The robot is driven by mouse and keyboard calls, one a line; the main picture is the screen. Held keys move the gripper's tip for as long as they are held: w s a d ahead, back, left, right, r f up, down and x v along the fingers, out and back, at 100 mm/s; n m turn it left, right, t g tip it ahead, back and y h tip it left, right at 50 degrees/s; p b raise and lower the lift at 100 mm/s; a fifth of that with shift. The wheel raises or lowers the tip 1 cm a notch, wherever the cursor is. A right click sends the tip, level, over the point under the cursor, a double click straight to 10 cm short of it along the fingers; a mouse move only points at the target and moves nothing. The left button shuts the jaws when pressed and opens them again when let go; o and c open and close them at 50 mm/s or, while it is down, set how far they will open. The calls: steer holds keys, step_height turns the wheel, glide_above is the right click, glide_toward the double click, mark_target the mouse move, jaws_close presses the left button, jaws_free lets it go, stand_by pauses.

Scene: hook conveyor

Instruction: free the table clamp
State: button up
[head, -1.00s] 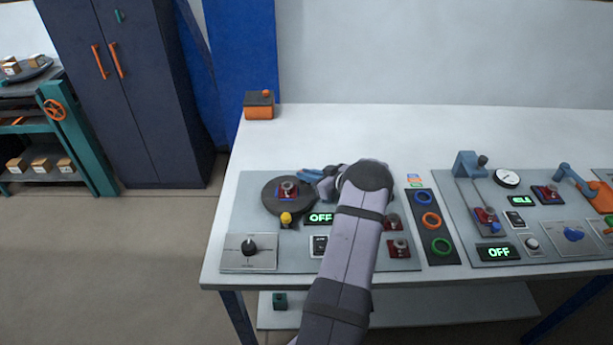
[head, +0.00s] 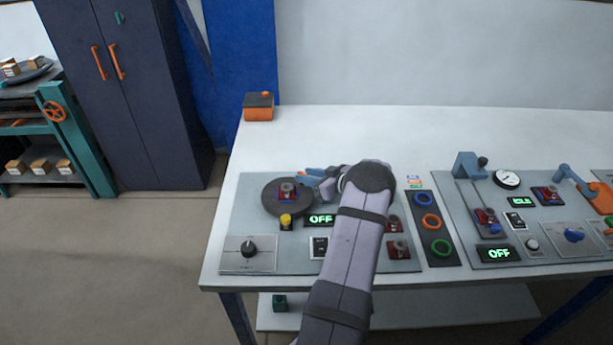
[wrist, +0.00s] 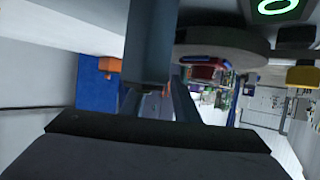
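A dark round table (head: 272,207) sits on the left grey panel with a red and blue fixture (head: 287,192) on it and a yellow knob (head: 286,221) at its front edge. Its rim also shows in the wrist view (wrist: 225,52). My gripper (head: 318,178) is low over the panel, just right of the round table. A small blue piece (head: 312,172) shows between the gripper and the disc; I cannot tell whether it is the clamp's lever or a finger. In the wrist view a grey-blue post (wrist: 150,45) stands close up. The fingers' opening is hidden.
A strip with coloured rings (head: 431,221) and a second panel (head: 545,225) lie to the right. An orange box (head: 258,107) stands at the back left.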

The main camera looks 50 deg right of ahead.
steer(key=b+v, duration=0.1)
steer(key=v, duration=0.5)
steer(key=shift+s+b, duration=0.25)
steer(key=shift+b, duration=0.05)
steer(key=shift+r, duration=0.15)
steer(key=w+a+r+m+g+h, duration=0.1)
steer(key=w+a+r+h, duration=0.15)
steer(key=w, duration=0.25)
steer(key=w+a+r+g+h, duration=0.1)
steer(key=w+a+r, duration=0.1)
steer(key=w+a, duration=0.2)
steer(key=a+g, duration=0.2)
steer(key=a, duration=0.6)
steer(key=s+a+f+g+y, duration=0.3)
steer(key=s+a+g, duration=0.7)
steer(key=s+a, duration=1.85)
step_height(320, 180, down, 13)
steer(key=w+a+b, duration=0.2)
steer(key=b, duration=1)
steer(key=shift+n+b, duration=0.4)
